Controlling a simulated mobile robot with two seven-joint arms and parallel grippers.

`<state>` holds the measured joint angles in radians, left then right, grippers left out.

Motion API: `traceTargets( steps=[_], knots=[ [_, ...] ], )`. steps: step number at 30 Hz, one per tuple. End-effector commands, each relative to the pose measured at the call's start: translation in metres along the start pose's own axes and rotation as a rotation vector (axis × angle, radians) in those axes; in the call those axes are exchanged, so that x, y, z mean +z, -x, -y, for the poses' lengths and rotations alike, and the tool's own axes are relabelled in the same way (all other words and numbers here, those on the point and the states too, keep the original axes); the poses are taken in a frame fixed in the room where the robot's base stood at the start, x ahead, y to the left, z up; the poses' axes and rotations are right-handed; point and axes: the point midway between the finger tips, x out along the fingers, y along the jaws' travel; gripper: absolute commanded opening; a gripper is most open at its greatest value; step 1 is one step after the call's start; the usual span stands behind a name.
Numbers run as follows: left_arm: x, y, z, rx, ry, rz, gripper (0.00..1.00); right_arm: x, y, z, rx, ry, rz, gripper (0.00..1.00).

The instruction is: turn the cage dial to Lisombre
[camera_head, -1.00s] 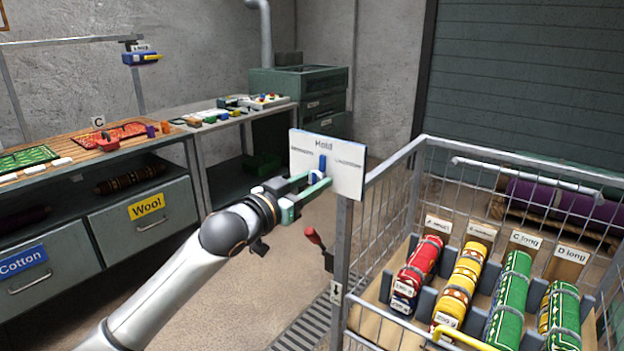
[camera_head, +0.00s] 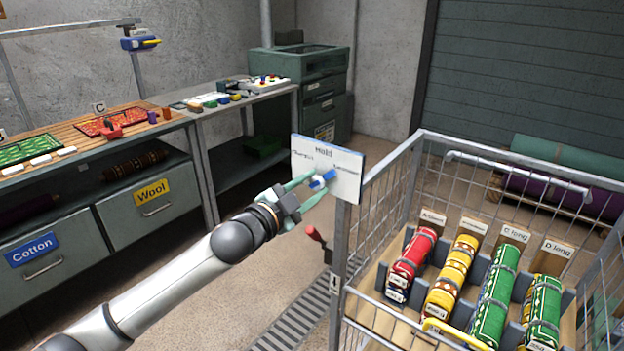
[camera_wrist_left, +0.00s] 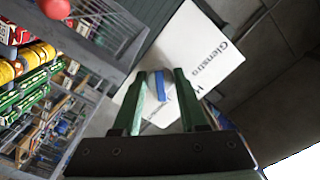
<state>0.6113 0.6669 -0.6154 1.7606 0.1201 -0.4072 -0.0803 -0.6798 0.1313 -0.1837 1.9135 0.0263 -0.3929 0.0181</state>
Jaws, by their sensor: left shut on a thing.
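The cage dial (camera_head: 328,177) is a small knob with a blue pointer on a white plate (camera_head: 345,190), at the cage's near left corner post. The plate reads "Hold" at the top, with smaller labels to the left and right. The pointer is tilted, its upper end toward the right-hand label, which is too small to read. In the left wrist view the dial (camera_wrist_left: 160,86) sits between the green fingers, and "Glenstra" shows on the plate (camera_wrist_left: 205,60). My left gripper (camera_head: 314,185) is shut on the dial. My right gripper is out of view.
The wire cage (camera_head: 390,165) holds red, yellow and green rolls (camera_head: 494,295) in labelled slots. A red-knobbed lever (camera_head: 315,234) stands below the plate. A workbench with drawers (camera_head: 150,205) is at left. Floor between bench and cage is open, with a grate (camera_head: 300,322).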

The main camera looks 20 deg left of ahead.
Motion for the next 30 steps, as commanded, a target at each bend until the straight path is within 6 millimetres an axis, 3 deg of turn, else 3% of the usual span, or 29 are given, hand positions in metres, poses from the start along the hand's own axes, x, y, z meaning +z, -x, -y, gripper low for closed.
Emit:
traceTargets(
  steps=[21, 22, 28, 30],
  knots=[
    [0.0002, 0.0, 0.0, 0.0, -0.079, 0.0, 0.0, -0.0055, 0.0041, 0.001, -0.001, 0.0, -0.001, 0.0],
    [0.0002, 0.0, 0.0, 0.0, -0.079, 0.0, 0.44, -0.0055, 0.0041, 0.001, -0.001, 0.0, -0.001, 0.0],
    [0.0002, 0.0, 0.0001, 0.0, -0.078, 0.0, 0.67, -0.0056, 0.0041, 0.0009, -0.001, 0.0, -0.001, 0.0],
    [0.0001, 0.0, 0.0001, 0.0, -0.077, 0.0, 0.68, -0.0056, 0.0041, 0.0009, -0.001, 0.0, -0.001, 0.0]
  ],
)
